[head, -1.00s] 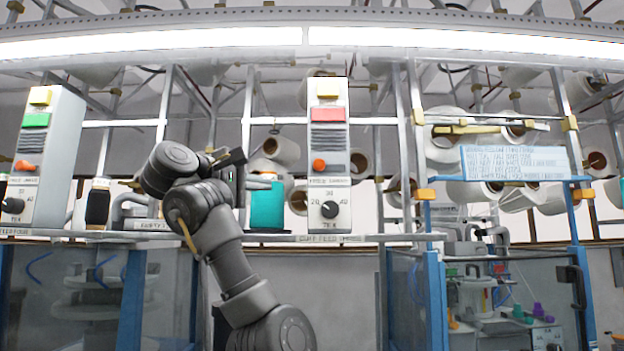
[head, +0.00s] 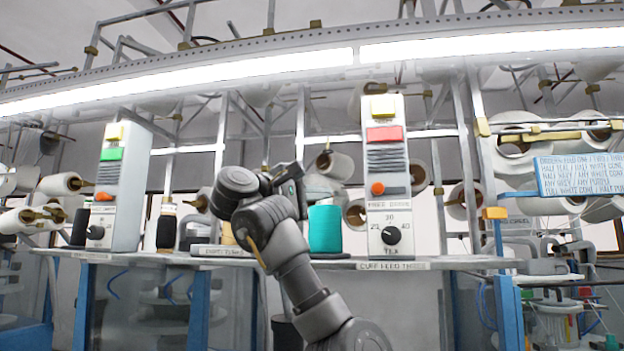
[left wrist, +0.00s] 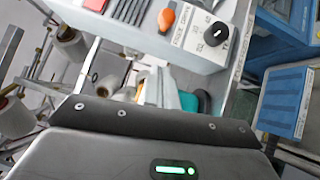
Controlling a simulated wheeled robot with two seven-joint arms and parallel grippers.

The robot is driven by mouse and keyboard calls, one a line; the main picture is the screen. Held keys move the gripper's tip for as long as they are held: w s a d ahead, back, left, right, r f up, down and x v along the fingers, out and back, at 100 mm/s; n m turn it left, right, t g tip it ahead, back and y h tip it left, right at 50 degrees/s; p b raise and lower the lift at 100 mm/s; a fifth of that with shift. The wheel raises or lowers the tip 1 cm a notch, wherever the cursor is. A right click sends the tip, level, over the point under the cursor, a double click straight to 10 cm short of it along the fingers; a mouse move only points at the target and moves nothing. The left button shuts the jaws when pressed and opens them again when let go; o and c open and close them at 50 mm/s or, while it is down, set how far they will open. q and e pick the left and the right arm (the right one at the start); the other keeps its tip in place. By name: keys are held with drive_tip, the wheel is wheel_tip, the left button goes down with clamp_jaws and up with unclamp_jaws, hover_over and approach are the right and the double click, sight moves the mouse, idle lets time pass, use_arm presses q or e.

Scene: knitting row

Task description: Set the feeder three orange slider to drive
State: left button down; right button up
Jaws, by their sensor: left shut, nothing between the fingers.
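The feeder three box (head: 374,145) is a white upright panel above the label "cuff feed three" (head: 392,266). Its orange slider (head: 377,188) sits at the left, by the "free" end of the "free drive" label; it also shows in the left wrist view (left wrist: 166,19). Below it is a black dial (head: 391,235). My left gripper (head: 298,186) is shut and empty, in front of the shelf, left of the box and apart from the slider in the picture. Its fingertips are hard to make out. My right gripper is not in view.
A teal yarn cone (head: 325,230) stands between my left gripper and the box. A second box (head: 129,190) with a green button and its own orange slider (head: 104,196) stands at left. A blue-edged sign (head: 580,177) is at right. The shelf edge (head: 290,263) runs below.

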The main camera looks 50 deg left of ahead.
sight(378, 189)
use_arm(q)
drive_tip(key=w+d+r+p, duration=0.1)
drive_tip(key=w+d+p, duration=0.2)
drive_tip(key=w, duration=0.6)
drive_tip(key=shift+d+p, duration=0.35)
drive_tip(key=shift+p, duration=0.85)
drive_tip(key=shift+a+r, duration=0.1)
drive_tip(key=w+d+b, duration=0.1)
drive_tip(key=d, duration=0.1)
drive_tip(key=w+d, duration=0.2)
drive_tip(key=shift+w+d+b, duration=0.15)
drive_tip(key=shift+d+b, duration=0.15)
drive_tip(key=shift+b, duration=0.1)
